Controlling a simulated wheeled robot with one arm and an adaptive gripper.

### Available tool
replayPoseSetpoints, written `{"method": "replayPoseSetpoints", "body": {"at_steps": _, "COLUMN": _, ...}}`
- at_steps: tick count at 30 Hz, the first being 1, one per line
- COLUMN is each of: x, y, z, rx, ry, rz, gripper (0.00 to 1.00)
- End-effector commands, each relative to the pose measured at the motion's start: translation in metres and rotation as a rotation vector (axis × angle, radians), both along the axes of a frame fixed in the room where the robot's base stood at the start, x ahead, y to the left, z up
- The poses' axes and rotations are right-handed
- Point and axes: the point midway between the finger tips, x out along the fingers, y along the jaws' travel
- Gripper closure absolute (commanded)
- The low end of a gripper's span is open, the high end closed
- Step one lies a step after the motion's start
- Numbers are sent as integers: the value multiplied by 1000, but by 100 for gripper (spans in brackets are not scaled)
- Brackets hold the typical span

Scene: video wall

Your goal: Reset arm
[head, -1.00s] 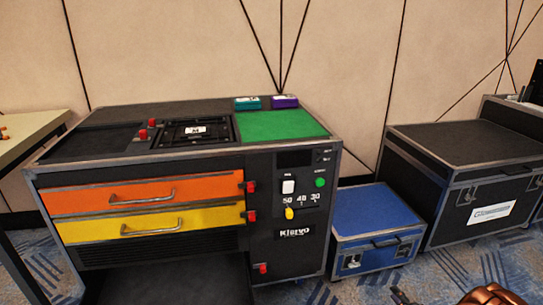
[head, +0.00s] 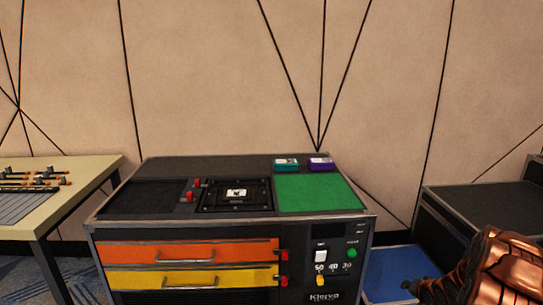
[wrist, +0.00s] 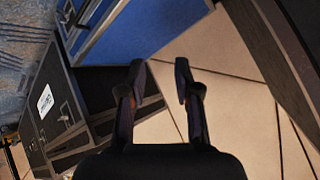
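My gripper (wrist: 159,85) shows in the wrist view with its two dark fingers apart and nothing between them. Beyond the fingertips are the blue case and the beige wall. In the head view my copper-coloured arm (head: 495,272) is at the lower right, with a dark part of its end (head: 415,288) in front of the blue case. The fingers cannot be made out in the head view.
A black console (head: 230,228) with orange (head: 190,253) and yellow (head: 190,277) drawers stands ahead. The blue case (head: 392,270) and a black case (head: 485,205) are on its right. A table (head: 90,172) with tools is on the left.

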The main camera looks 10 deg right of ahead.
Motion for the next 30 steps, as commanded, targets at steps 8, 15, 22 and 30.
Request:
{"method": "replayPoseSetpoints", "body": {"at_steps": 8, "x": -5, "y": 56, "z": 101, "rx": -97, "ry": 169, "rz": 72, "gripper": 68}}
{"method": "replayPoseSetpoints", "body": {"at_steps": 15, "x": -30, "y": 110, "z": 173, "rx": -152, "ry": 317, "rz": 139, "gripper": 68}}
{"method": "replayPoseSetpoints", "body": {"at_steps": 22, "x": -66, "y": 166, "z": 239, "rx": -185, "ry": 450, "rz": 217, "gripper": 68}}
{"method": "replayPoseSetpoints", "body": {"at_steps": 30, "x": -129, "y": 234, "z": 309, "rx": -191, "ry": 607, "rz": 329, "gripper": 68}}
